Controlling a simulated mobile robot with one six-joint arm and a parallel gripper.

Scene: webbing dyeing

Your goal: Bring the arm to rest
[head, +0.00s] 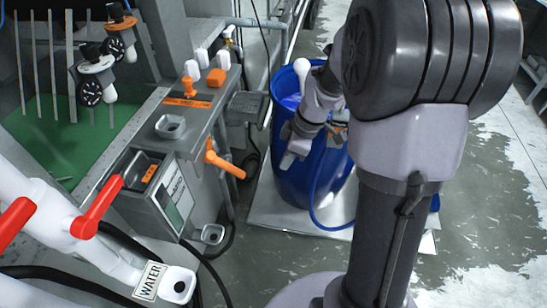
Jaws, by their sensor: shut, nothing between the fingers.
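My arm rises at the right of the head view and folds over at the top. My gripper (292,154) hangs in front of the blue drum (312,183). It is shut with nothing held. My arm and gripper hide part of the drum. I cannot tell how far the gripper is from the drum's side.
The drum stands on a pale flat base (278,212). To its left is a grey machine with an orange handle (224,165) and an orange knob (215,77). A white pipe with a red lever (97,207) and a WATER label (149,281) is at lower left. Floor (490,215) at right looks clear.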

